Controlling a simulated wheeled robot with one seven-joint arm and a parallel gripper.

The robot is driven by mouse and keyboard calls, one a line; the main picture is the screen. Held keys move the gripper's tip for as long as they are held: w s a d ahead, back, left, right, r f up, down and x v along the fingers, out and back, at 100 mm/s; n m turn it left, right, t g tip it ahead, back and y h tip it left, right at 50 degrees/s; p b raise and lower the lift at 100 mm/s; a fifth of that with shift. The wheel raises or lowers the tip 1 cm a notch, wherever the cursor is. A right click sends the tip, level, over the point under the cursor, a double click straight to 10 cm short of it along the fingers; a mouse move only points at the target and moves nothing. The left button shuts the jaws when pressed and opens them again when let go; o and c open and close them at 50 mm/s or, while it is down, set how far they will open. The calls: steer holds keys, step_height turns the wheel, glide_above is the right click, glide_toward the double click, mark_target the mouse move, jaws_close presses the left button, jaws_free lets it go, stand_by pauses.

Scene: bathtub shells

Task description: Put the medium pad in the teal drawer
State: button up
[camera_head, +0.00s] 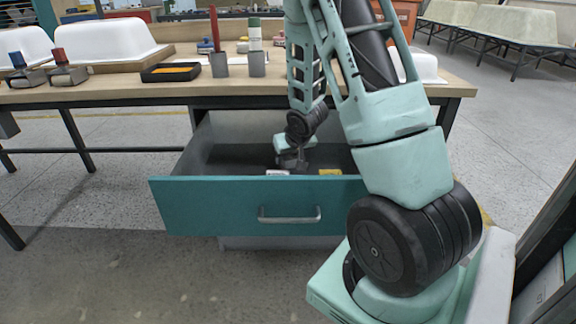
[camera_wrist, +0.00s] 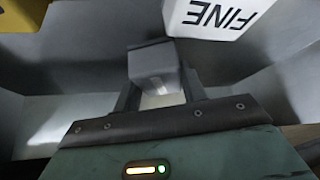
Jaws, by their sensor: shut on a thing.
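The teal drawer (camera_head: 200,205) stands pulled open under the workbench, with a silver handle on its front. My gripper (camera_head: 291,163) is down inside the drawer. In the wrist view its fingers (camera_wrist: 157,90) are shut on a grey block-shaped pad (camera_wrist: 154,62). No label shows on this pad, so I cannot read whether it says medium. A white pad marked "FINE" (camera_wrist: 222,15) lies in the drawer close to the held pad. A yellow pad (camera_wrist: 22,12) lies on the other side. I cannot tell whether the held pad touches the drawer floor.
The workbench top (camera_head: 110,90) carries a black tray with an orange item (camera_head: 171,72), grey holders with upright tools (camera_head: 219,62), clamp-like blocks (camera_head: 68,74) and white tub shells (camera_head: 105,40). The drawer walls surround my gripper. The floor before the drawer is clear.

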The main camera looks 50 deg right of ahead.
steer(key=shift+f, duration=0.9)
steer(key=shift+f, duration=0.1)
steer(key=shift+f+b, duration=0.15)
steer(key=shift+b, duration=0.15)
steer(key=o, duration=0.9)
steer(key=shift+o, duration=0.2)
steer(key=p+v, duration=0.4)
steer(key=v, duration=0.8)
steer(key=shift+r, duration=0.25)
